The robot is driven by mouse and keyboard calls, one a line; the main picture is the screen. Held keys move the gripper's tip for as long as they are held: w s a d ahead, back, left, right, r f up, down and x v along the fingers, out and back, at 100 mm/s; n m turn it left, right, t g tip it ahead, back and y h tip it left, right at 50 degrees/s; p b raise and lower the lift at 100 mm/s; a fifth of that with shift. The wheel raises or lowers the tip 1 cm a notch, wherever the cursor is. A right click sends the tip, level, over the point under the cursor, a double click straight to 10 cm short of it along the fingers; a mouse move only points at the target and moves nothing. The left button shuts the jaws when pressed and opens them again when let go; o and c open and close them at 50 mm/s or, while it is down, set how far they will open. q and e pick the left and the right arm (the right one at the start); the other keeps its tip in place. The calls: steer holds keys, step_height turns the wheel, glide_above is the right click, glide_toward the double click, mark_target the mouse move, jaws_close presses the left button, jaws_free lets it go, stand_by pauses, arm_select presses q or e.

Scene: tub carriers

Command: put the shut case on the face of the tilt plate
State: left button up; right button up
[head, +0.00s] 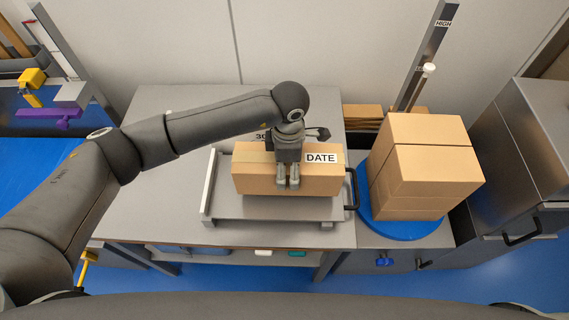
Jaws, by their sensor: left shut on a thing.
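The shut case (250,176) is a brown cardboard box with a white "DATE" label on its near side. It is at the middle of the head view, over the tilt plate (255,207), a grey metal plate with a raised lip along its left edge and a black handle at its right. My left gripper (288,183) comes down from above and is shut on the case, its fingers showing in front of the near side. The gripper hides part of the case's middle and top. I cannot tell whether the case touches the plate. My right gripper is not in view.
Stacked brown boxes (425,170) stand on a blue round base (405,229) at the right, close to the plate's handle. An upright post marked "HIGH" (428,55) rises behind them. A steel cabinet (525,165) is at far right. The grey table (160,215) is clear left of the plate.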

arm_select(q)
steer(key=shift+w+d+f, duration=0.15)
steer(key=shift+w, duration=0.1)
step_height(320, 180, down, 3)
steer(key=shift+r+p, duration=0.15)
steer(key=shift+p, duration=0.75)
steer(key=shift+f, duration=0.2)
steer(key=shift+f, duration=0.2)
steer(key=o, duration=2)
steer(key=shift+o, duration=0.2)
